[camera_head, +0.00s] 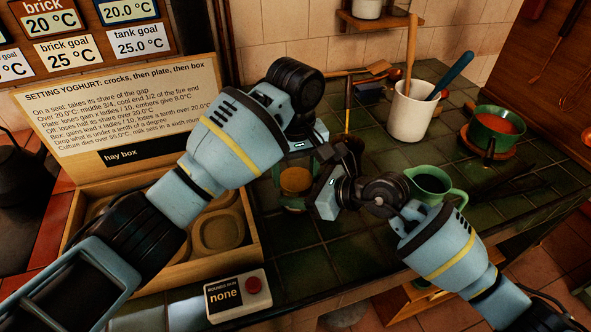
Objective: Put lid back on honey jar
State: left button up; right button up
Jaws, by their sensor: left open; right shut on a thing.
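The honey jar (293,189), a glass vessel with amber content, stands on the green tiles, partly hidden by my grippers. My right gripper (317,190) is at the jar's right side and appears shut on it; its fingertips are hard to make out. My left gripper (301,158) is open, just above and behind the jar, with its fingers mostly hidden by its own body. I cannot make out a separate lid; I cannot tell whether the amber disc is honey or a cover.
A white crock (408,112) with utensils, a green pot (497,132) and a green jug (433,187) stand to the right. A wooden hay box (252,225) lies at left, with a button box (238,295) in front. Tiles in front of the jar are clear.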

pick_arm(q)
jog(key=shift+s+d+r, duration=0.15)
jog(key=shift+d+r, duration=0.05)
jog(key=shift+r, duration=0.45)
jog(key=shift+s+d+r, duration=0.15)
jog(key=shift+r, duration=0.45)
pick_arm(e)
jog(key=shift+a+r, duration=0.35)
jog(key=shift+r, duration=0.25)
jog(key=shift+a+r, duration=0.35)
jog(key=shift+r, duration=0.25)
jog(key=shift+f, duration=0.15)
